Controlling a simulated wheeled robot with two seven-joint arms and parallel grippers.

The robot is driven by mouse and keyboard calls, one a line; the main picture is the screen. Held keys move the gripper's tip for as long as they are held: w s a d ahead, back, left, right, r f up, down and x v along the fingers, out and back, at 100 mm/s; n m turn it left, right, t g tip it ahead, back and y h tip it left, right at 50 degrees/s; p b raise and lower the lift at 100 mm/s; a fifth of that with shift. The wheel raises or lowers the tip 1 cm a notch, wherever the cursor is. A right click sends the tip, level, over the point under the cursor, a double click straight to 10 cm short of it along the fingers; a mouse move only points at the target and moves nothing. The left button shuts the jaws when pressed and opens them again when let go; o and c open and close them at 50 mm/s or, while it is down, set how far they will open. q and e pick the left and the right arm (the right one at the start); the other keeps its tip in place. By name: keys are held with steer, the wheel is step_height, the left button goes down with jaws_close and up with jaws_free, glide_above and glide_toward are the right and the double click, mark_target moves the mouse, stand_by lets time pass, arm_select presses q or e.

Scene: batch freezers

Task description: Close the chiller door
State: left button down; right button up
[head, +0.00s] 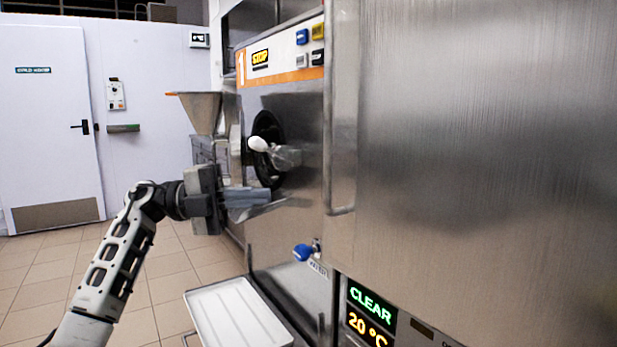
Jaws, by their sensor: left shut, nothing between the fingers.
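A large brushed-steel door panel (480,150), which looks like the chiller door, fills the right side of the head view. Its left edge runs down close to the batch freezer. I cannot tell from here how far it stands open. My left gripper (262,197) is shut and empty, in front of the freezer's outlet, to the left of the steel panel and apart from it. My right gripper is out of view.
The batch freezer (290,110) has a hopper (203,112), a round hatch with a white-knobbed handle (258,144) and a blue-knobbed tap (302,252). A white tray (240,315) sits below. A display (370,315) reads CLEAR, 20 °C. Tiled floor at left is free.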

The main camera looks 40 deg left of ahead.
arm_select(q)
steer(key=w+d+r+y+p, duration=0.1)
steer(key=w+d+p, duration=0.1)
steer(key=w+d, duration=0.3)
steer(key=shift+w+d+r, duration=0.15)
steer(key=shift+w+d, duration=0.2)
steer(key=shift+w, duration=0.95)
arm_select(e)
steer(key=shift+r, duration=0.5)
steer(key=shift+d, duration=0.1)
